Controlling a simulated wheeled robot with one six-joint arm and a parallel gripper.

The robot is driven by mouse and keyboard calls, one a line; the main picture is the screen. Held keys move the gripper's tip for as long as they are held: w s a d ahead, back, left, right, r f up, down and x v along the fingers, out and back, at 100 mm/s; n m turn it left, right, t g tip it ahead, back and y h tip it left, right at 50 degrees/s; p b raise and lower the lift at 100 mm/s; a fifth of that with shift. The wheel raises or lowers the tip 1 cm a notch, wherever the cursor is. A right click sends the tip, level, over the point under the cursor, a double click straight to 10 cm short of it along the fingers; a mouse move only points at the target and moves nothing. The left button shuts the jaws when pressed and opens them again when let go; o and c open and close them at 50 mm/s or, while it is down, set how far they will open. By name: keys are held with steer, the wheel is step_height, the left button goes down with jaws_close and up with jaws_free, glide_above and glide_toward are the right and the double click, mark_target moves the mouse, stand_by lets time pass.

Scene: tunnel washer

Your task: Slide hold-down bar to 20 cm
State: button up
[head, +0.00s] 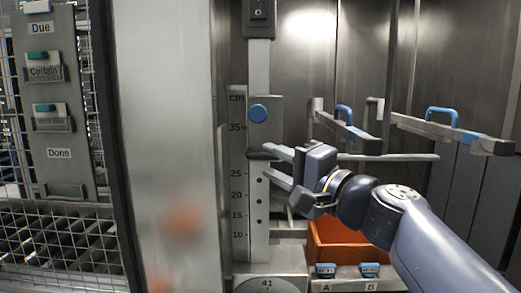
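The hold-down bar's carriage (265,137), a grey plate with a blue knob (258,113), sits on the post beside the 35 mark, well above 20. The level hold-down bar (400,157) runs right from the carriage's lower end and passes behind my gripper. My gripper (272,163) is open, its fingers pointing left, one above the other, just below the carriage. I cannot tell whether the bar lies between the fingers or touches them.
An orange bin (345,247) stands below, behind my arm. Two arms with blue handles (441,113) jut out at right. A round dial (268,284) reading 41 sits under the post. A pale panel (170,150) and mesh cage (50,235) bound the left.

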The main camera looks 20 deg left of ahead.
mark_target(263, 157)
steer(key=shift+p+x, duration=0.45)
steer(key=shift+x, duration=1.8)
jaws_close()
steer(key=shift+r, duration=0.1)
